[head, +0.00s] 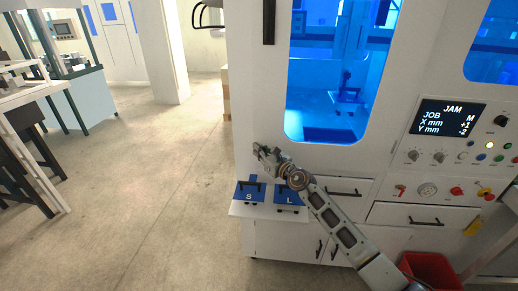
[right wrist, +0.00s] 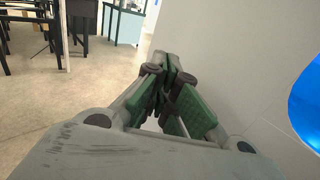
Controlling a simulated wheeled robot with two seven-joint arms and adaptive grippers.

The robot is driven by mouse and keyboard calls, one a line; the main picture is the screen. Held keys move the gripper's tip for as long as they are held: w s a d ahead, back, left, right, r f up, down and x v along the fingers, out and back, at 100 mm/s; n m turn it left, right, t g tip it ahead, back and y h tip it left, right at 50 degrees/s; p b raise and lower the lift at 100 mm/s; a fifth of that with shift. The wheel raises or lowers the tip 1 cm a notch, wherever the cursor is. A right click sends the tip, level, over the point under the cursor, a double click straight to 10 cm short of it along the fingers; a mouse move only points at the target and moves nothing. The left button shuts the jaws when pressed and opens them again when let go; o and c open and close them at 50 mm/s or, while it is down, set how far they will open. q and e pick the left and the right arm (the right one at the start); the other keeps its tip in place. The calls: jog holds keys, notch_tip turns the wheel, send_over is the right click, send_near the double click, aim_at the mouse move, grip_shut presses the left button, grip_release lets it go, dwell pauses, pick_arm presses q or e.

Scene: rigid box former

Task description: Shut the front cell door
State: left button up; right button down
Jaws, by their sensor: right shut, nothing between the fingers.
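The front cell door (head: 258,90) is a white panel with a blue-tinted window (head: 325,75) and a black vertical handle (head: 268,20) at its upper left. I cannot tell whether it is flush with its frame or slightly ajar. My right gripper (head: 259,151) is shut and empty, in front of the panel's lower left part, well below the handle. In the right wrist view its closed green-padded fingers (right wrist: 172,68) are beside a plain white surface (right wrist: 240,70); contact cannot be told. My left gripper is not in view.
Below the door are a shelf with blue plates marked S (head: 249,190) and L (head: 290,196), drawers and cabinet doors. A red bin (head: 432,268) stands lower right. Open floor (head: 150,190) lies left.

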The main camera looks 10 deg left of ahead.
jog(key=s+p, duration=0.4)
jog(key=s, duration=0.4)
jog(key=shift+s+d, duration=0.15)
jog(key=shift+d, duration=0.25)
dwell(0.7)
